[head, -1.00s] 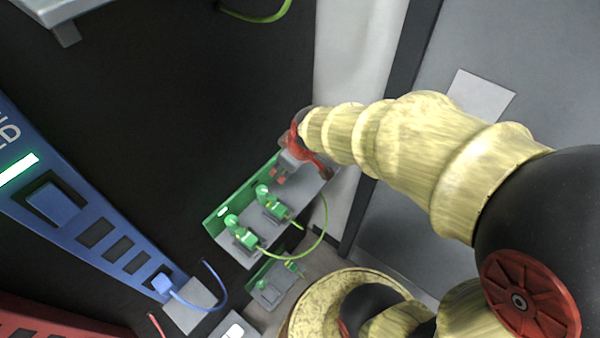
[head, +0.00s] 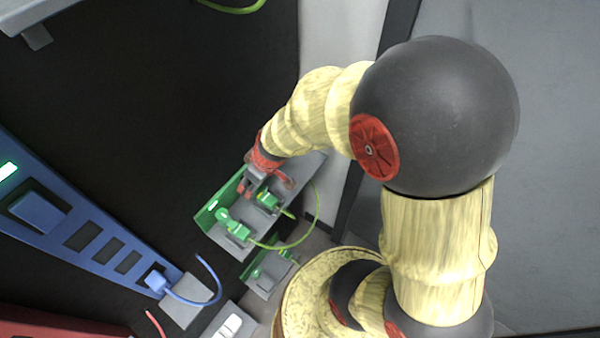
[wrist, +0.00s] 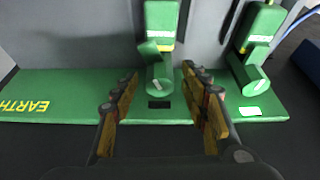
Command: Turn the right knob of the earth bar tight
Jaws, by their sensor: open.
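The green earth bar (wrist: 60,92), lettered EARTH, carries two green clamps with knobs. In the wrist view, the right knob (wrist: 159,84) is in the middle, with a pale mark on its face and a dark window below it. The left knob (wrist: 254,84) is at the right, beside a lit window (wrist: 249,111). My gripper (wrist: 160,76) is open, one finger on each side of the right knob, with gaps visible on both sides. In the head view, my gripper (head: 262,184) is over the earth bar (head: 207,212) and hides the right knob; the left knob (head: 223,214) shows.
A green-yellow wire (head: 317,205) loops from the clamps. A lower green terminal (head: 266,268) is below the bar. A blue panel (head: 80,225) with a blue wire (head: 213,280) is at the left. A grey wall is at the right.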

